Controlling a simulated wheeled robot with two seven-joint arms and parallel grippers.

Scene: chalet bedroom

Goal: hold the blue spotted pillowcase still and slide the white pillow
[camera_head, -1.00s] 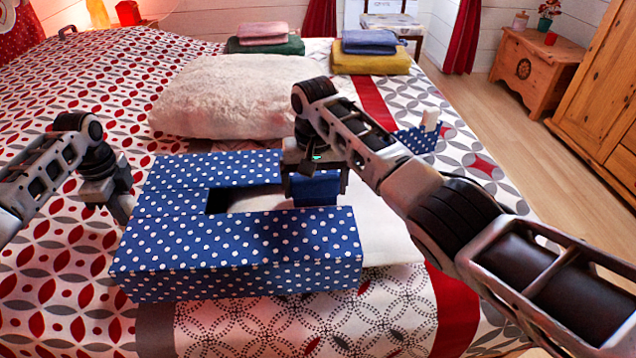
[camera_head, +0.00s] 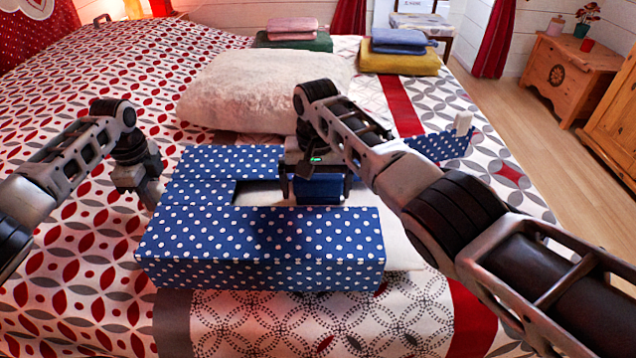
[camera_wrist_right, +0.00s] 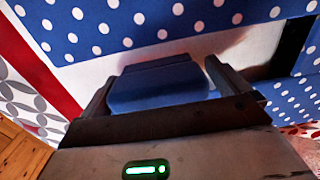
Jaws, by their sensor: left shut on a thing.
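The blue spotted pillowcase (camera_head: 260,245) lies on the bed like a box, with an opening in its upper side. The white pillow (camera_head: 262,194) shows inside this opening and beyond the case's right end; the rest is hidden. My left gripper (camera_head: 152,197) is shut on the pillowcase's left edge. My right gripper (camera_head: 317,185) is over the opening, with its fingers apart on either side of a plain blue block (camera_head: 322,192). The right wrist view shows this block (camera_wrist_right: 158,85) between the fingers, with a narrow gap at its right side.
A fluffy white cushion (camera_head: 255,90) lies just behind the pillowcase. A spotted blue flap with a white tab (camera_head: 440,146) is right of my right arm. Folded towels (camera_head: 400,58) lie at the bed's far edge. Patterned bedspread is bare at left.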

